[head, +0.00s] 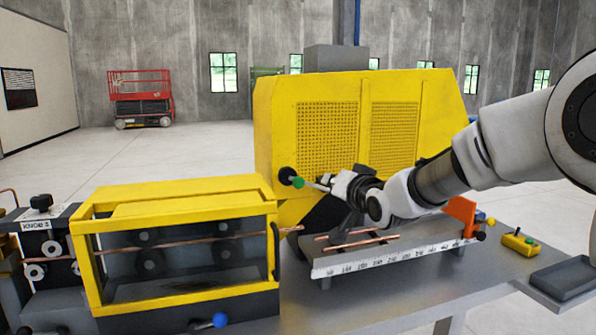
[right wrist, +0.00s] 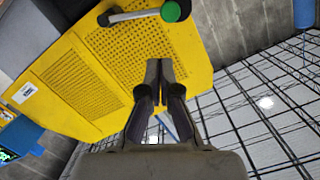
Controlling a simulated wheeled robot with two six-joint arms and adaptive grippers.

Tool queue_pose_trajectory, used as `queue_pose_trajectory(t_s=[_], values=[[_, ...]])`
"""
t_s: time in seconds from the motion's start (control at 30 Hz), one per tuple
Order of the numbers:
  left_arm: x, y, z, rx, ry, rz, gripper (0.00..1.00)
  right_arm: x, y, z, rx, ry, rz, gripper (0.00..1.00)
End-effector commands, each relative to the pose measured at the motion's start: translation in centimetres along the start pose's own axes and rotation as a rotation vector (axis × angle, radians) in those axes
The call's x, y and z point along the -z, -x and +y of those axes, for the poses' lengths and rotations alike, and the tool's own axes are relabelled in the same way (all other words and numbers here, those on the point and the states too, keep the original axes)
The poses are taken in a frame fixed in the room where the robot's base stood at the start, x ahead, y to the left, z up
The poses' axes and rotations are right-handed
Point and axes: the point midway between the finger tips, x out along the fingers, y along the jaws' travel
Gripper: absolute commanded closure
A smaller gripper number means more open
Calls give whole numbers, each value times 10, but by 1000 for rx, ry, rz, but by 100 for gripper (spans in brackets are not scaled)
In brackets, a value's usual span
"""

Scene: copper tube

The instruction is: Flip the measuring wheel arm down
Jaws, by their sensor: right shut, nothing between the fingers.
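A silver lever (head: 315,187) with a green ball knob (head: 297,182) stands in front of the yellow machine; I take it for the measuring wheel arm. In the head view it runs right from the knob to my right gripper (head: 360,172), which partly covers that area. In the right wrist view the silver lever (right wrist: 135,15) and the green knob (right wrist: 171,11) are at the top edge, beyond my fingertips (right wrist: 160,64), with a visible gap between. My right gripper is shut and empty. The measuring wheel is not clearly seen. My left gripper is not in view.
A tall yellow machine (head: 280,120) stands behind my gripper. A yellow-framed guard box (head: 175,207) is at the left, with a copper tube (head: 180,242) through it. A scaled rail (head: 395,258) with copper pieces lies below my arm. A yellow control box (head: 521,243) is at the right.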

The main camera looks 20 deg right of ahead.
Motion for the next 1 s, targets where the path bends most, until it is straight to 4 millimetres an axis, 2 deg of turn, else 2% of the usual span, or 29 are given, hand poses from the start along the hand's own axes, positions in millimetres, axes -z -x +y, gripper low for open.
queue_pose_trajectory(t_s=[0.03,0.13,0.43,0.53,0.67,1.0], values=[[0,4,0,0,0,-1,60,15,6,-8,10,1,20,100],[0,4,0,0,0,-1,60,26,11,-14,19,2,37,100],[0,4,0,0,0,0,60,26,10,-14,19,3,37,100],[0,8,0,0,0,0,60,27,4,-15,18,3,36,100],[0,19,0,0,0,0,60,29,-15,-16,18,3,35,100],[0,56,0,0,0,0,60,33,-89,-18,18,3,36,100]])
